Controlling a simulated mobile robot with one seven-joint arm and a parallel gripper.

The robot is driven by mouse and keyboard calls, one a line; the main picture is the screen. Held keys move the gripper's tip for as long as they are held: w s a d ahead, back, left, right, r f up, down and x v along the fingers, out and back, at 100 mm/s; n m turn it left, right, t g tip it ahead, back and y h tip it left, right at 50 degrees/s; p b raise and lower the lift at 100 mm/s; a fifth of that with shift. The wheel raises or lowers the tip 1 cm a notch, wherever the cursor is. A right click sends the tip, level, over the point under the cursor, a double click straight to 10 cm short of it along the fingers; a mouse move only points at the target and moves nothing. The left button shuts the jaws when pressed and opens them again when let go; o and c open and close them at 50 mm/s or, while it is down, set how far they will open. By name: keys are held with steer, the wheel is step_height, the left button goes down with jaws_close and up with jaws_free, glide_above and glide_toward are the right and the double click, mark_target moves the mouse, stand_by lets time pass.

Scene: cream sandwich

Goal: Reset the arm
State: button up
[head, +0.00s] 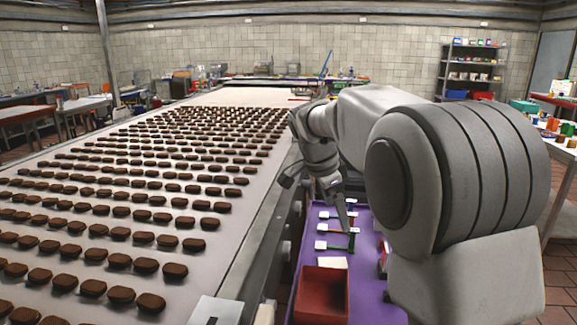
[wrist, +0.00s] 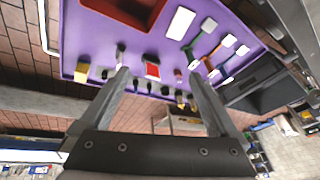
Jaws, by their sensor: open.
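My gripper (head: 343,217) hangs at the end of my bent arm, over the purple table (head: 365,290) beside the conveyor. In the wrist view its two fingers (wrist: 159,75) are spread apart with nothing between them. A dark red open box (head: 321,293) stands at the near end of the table. A white block (head: 332,262) lies behind it; it also shows in the wrist view (wrist: 181,22). Tools with white heads and coloured handles, one of them green (wrist: 196,42), lie beside the block. My arm hides part of the table in the head view.
The long conveyor (head: 255,215) on the left carries many rows of brown biscuits (head: 144,265). A shelf (head: 472,70) stands at the back right. A side table with coloured containers (head: 552,124) is at the right edge. Several small items, one red and white (wrist: 152,70), line the purple table's edge.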

steer(key=s+d+r+n+t+y+p, duration=0.15)
steer(key=s+r+n, duration=0.25)
steer(key=s, duration=0.4)
steer(key=s+d+r+n+y+p, duration=0.1)
steer(key=s+r+n+p, duration=0.3)
steer(key=s, duration=0.5)
steer(key=s+n+t+y+p, duration=0.1)
steer(key=s+n+p, duration=0.1)
steer(key=s+n, duration=0.5)
steer(key=shift+s+a+f+p, duration=0.2)
steer(key=shift+s+a+p, duration=0.15)
steer(key=shift+s, duration=3.05)
steer(key=shift+t, duration=0.25)
